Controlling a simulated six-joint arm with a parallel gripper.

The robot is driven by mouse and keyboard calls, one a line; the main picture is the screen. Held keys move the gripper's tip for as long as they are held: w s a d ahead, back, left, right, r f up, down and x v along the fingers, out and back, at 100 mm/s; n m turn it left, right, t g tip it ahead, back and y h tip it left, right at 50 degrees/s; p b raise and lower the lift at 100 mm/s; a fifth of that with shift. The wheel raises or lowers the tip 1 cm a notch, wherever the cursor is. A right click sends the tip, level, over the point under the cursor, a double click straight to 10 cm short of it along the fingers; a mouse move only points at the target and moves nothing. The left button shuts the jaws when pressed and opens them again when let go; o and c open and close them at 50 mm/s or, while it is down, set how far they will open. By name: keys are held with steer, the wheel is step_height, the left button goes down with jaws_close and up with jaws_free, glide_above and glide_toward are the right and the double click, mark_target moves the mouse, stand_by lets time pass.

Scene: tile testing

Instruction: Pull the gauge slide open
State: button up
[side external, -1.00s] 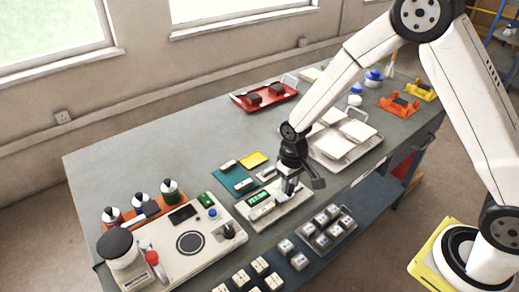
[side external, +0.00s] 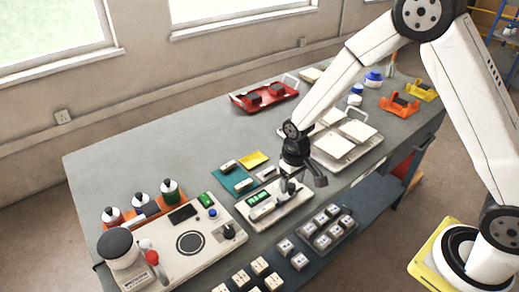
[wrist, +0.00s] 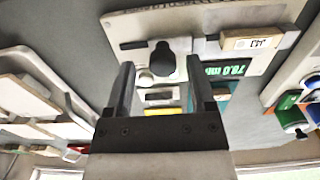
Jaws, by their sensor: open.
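The gauge is a pale flat plate (side external: 283,215) with a green digital display (side external: 258,196) near the front-middle of the bench. In the wrist view its plate (wrist: 130,28) fills the top, with the display (wrist: 228,70) upside down and partly hidden by a finger. A dark knob (wrist: 163,58) stands on the gauge slide, ahead of and roughly between my fingertips. A labelled tile block (wrist: 252,40) lies on the gauge to the right of the knob. My gripper (wrist: 160,76) is open and empty; in the side view it (side external: 291,181) hangs just above the gauge, and contact is unclear.
A tray of grey blocks (side external: 345,226) stands right of the gauge. A large white test station (side external: 175,262) is to the left. A teal mat (side external: 226,174) lies behind. A tray with white tiles (side external: 318,150) and a red tray (side external: 240,102) are farther back.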

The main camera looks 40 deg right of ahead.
mark_target(293, 185)
steer(key=shift+r, duration=3)
steer(key=shift+s, duration=0.1)
steer(key=s+d+r+t, duration=0.1)
steer(key=s+d+r, duration=0.1)
steer(key=s, duration=0.4)
steer(key=s+d+r+t, duration=0.1)
steer(key=s+d+r, duration=0.1)
steer(key=s, duration=0.4)
steer(key=shift+s+r+t, duration=0.15)
steer(key=shift+s+t, duration=0.15)
steer(key=shift+s, duration=0.05)
